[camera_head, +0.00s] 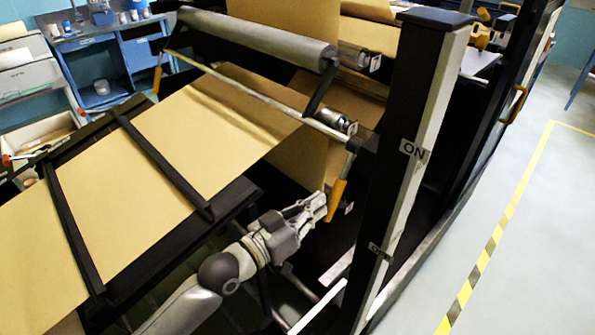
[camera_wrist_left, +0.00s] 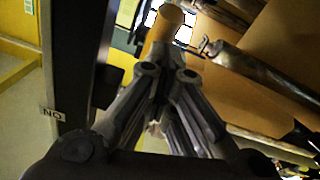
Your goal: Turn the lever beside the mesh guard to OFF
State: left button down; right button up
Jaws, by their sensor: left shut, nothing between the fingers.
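A lever with an orange grip (camera_head: 337,200) hangs down, slightly tilted, from a pivot beside the dark post (camera_head: 408,120). An ON label (camera_head: 414,150) is on the post, and a lower label (camera_head: 379,249), probably OFF, is below it. My left gripper (camera_head: 320,204) is shut and empty, its fingertips right at the orange grip; I cannot tell whether they touch. In the left wrist view the orange grip (camera_wrist_left: 165,30) stands just beyond the fingertips, and the ON label (camera_wrist_left: 52,113) shows rotated at left. I cannot make out the mesh guard. My right gripper is not in view.
A brown paper web (camera_head: 175,145) runs over a dark frame to a grey roller (camera_head: 258,40). Another orange handle (camera_head: 157,78) is on the roller's far side. A blue bench (camera_head: 125,50) stands behind. Clear floor with a yellow-black line (camera_head: 490,240) lies right.

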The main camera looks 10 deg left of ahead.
pick_arm(q)
jog(key=v, duration=1.2)
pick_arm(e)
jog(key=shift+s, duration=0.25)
pick_arm(q)
jog(key=shift+f, duration=0.1)
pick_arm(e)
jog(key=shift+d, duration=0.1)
